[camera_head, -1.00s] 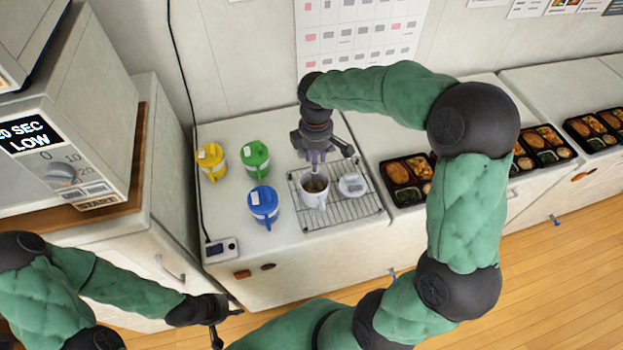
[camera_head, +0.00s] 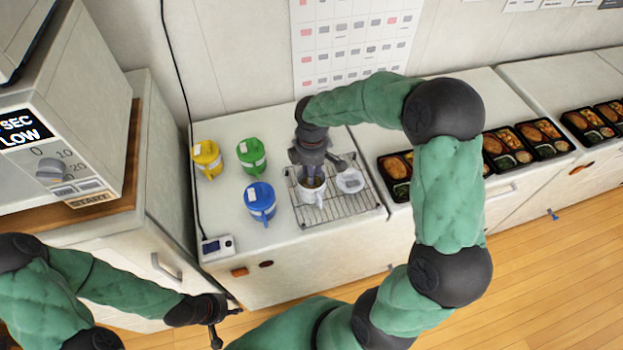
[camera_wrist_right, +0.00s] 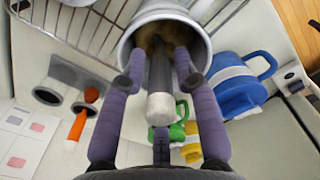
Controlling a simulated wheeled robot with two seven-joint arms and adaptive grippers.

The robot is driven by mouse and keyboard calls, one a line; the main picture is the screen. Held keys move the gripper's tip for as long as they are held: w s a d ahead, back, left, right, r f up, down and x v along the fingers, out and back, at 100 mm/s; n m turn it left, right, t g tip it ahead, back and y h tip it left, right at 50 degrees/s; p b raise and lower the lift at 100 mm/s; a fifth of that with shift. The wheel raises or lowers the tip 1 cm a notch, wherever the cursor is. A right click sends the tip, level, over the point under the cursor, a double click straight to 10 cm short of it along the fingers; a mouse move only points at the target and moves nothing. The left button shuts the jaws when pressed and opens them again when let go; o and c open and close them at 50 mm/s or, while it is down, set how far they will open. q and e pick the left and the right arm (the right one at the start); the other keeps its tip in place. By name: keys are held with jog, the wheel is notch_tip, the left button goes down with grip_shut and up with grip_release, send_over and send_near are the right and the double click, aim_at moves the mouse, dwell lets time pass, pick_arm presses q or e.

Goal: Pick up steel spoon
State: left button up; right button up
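A white mug (camera_head: 309,195) stands on the wire rack; its rim and inside show in the right wrist view (camera_wrist_right: 131,42). A grey rod with a pale end, seemingly the steel spoon's handle (camera_wrist_right: 160,100), stands up out of the mug; its lower end is hidden in the mug's brown contents. My right gripper (camera_wrist_right: 160,60) points down over the mug, its purple fingertips at the mouth. The fingers are open on both sides of the handle, with visible gaps. My left gripper (camera_head: 230,326) is open and empty, low in front of the counter.
Yellow (camera_head: 207,160), green (camera_head: 252,156) and blue (camera_head: 261,202) lidded mugs stand left of the wire rack (camera_head: 352,209). A small white item (camera_head: 350,181) sits right of the mug. Bento trays (camera_head: 396,170) line the right counters.

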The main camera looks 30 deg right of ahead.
grip_shut()
